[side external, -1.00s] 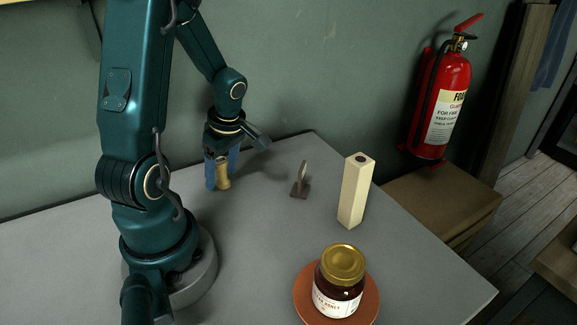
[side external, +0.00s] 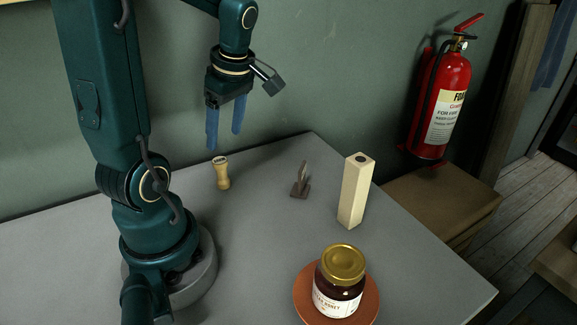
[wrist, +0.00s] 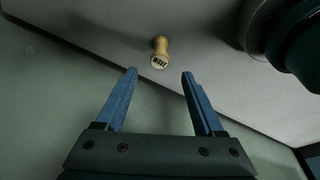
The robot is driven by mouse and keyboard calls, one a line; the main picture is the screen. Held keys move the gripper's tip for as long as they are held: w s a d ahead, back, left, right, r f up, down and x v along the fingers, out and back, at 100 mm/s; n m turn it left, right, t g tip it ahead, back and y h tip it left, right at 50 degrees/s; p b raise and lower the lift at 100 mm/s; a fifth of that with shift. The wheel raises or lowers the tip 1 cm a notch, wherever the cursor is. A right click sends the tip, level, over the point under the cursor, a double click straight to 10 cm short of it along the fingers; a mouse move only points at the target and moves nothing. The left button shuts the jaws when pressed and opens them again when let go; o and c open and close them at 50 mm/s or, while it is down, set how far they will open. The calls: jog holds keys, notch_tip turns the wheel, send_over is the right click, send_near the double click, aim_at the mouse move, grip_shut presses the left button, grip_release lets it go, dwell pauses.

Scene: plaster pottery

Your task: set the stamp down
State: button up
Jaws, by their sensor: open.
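The stamp (side external: 222,174) is a small turned wooden piece, narrow at the waist, with a dark-marked disc on its upper end. It stands upright on the grey table, near the back edge. In the wrist view the stamp (wrist: 160,52) shows beyond the fingertips, with dark lettering on its pale end. My gripper (side external: 224,142) is open and empty, with its two blue fingers pointing down above the stamp and apart from it. The fingers also show in the wrist view (wrist: 159,72), spread with nothing between them.
Right of the stamp are a small dark brown stand holding a thin upright piece (side external: 301,182) and a tall cream block (side external: 355,190). A honey jar (side external: 340,283) sits on a terracotta saucer (side external: 371,300) in front. The grey table (side external: 250,245) is clear left of the saucer. A green wall stands behind.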

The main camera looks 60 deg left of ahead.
jog(key=d+r+m+t+h, duration=0.2)
jog(key=d+m+t, duration=0.5)
jog(key=d+m, duration=1.1)
jog(key=r+m, duration=0.1)
jog(key=m, duration=0.4)
jog(key=shift+d+m+h, duration=0.2)
jog(key=shift+m+h, duration=0.1)
jog(key=shift+h, duration=0.1)
